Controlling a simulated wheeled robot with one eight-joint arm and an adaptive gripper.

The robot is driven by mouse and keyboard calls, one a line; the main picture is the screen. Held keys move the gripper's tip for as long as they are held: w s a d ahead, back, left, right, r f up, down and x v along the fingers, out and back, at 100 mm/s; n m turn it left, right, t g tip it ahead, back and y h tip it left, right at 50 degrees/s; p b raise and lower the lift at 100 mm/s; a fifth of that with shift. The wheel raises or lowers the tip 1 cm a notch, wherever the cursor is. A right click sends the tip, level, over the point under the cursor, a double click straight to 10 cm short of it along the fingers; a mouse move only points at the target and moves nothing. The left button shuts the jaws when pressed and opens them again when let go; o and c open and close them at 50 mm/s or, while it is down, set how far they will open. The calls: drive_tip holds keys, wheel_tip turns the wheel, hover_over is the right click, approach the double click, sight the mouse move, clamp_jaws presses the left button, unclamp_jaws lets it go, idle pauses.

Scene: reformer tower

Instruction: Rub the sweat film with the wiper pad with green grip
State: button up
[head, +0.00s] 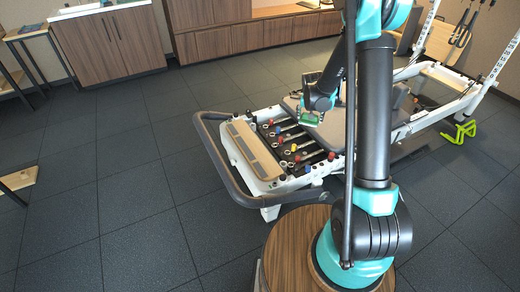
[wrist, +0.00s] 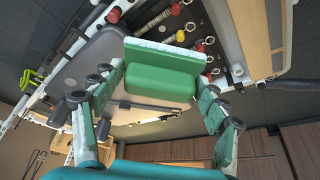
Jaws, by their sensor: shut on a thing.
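The wiper pad with green grip (wrist: 160,83) is between the fingers of my gripper (wrist: 162,88) in the wrist view, its pale wiping face turned away from the wrist. The fingers are shut on its green block. In the head view, the pad (head: 309,119) shows small below my gripper (head: 311,112), above the spring end of the reformer (head: 262,160). A gap to the surface below cannot be judged. The grey carriage (head: 328,134) lies just right of the pad, partly hidden by my arm. I cannot make out the sweat film in either view.
Springs with coloured knobs (head: 290,147) lie below the gripper. A tan footplate (head: 250,150) and dark curved bar (head: 222,170) are at the near left end. A round wooden table (head: 285,250) is in front.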

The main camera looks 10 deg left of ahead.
drive_tip(key=w+a+f+m+h, duration=0.15)
drive_tip(key=a+f+m, duration=0.25)
drive_tip(key=a+f, duration=0.7)
drive_tip(key=m+g, duration=0.2)
drive_tip(key=m, duration=0.2)
hover_over(260, 162)
drive_tip(key=d, duration=0.1)
wheel_tip(260, 162, down, 12)
drive_tip(key=shift+h, duration=0.45)
drive_tip(key=shift+w+d+f, duration=0.1)
drive_tip(key=shift+w+f, duration=0.1)
drive_tip(key=shift+f, duration=1.4)
drive_tip(key=shift+w+d+f, duration=0.1)
drive_tip(key=shift+w+f, duration=0.05)
drive_tip(key=shift+f, duration=1.45)
drive_tip(key=shift+s+a+r, duration=0.1)
drive_tip(key=shift+s+a, duration=0.35)
drive_tip(key=shift+a, duration=0.25)
drive_tip(key=shift+s+a, duration=0.45)
drive_tip(key=shift+a, duration=0.2)
drive_tip(key=shift+f, duration=0.3)
